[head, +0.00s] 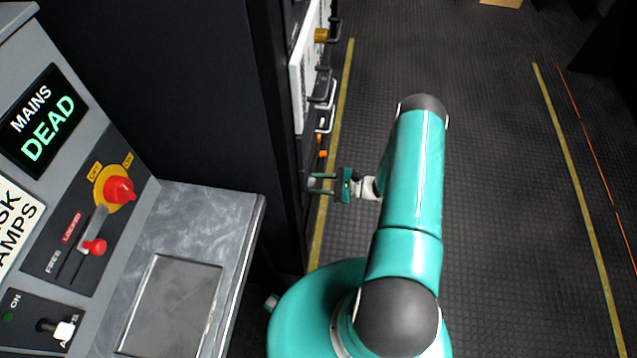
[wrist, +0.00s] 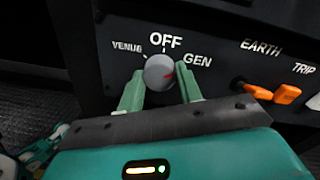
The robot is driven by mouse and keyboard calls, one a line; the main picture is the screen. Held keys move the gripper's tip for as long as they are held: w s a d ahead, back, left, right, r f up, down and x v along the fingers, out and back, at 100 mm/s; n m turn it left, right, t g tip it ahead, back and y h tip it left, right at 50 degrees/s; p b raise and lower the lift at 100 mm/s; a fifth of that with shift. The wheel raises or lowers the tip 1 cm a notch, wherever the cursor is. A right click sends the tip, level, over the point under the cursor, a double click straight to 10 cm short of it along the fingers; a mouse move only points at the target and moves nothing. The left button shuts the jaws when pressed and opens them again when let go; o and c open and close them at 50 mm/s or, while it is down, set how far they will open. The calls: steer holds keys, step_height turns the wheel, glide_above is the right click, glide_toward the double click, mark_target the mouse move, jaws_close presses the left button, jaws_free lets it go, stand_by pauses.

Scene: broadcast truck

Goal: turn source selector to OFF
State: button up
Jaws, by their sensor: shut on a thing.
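The source selector (wrist: 157,70) is a round grey knob on a black panel in the wrist view. VENUE is printed at its upper left, OFF above it and GEN at its upper right. A red mark on the knob lies right of its centre and points towards the GEN side, not up at OFF. My gripper (wrist: 160,88) is shut on the knob, with one green finger on each side. In the head view my gripper (head: 321,183) reaches left to the rack's side face; the knob's face cannot be made out there.
Orange EARTH and TRIP levers (wrist: 286,94) sit right of the selector. Handles (head: 325,92) stick out along the rack. A grey console (head: 215,205) with a MAINS DEAD display (head: 42,118) and red controls stands at left. The ribbed floor (head: 500,200) at right is clear.

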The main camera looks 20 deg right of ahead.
steer(key=n, duration=1)
steer(key=shift+h, duration=0.4)
steer(key=shift+n, duration=0.4)
steer(key=o, duration=1)
steer(key=f+v, duration=0.1)
steer(key=v, duration=1.2)
steer(key=shift+s+d+r, duration=0.25)
steer(key=shift+d+r, duration=0.05)
steer(key=shift+r, duration=0.15)
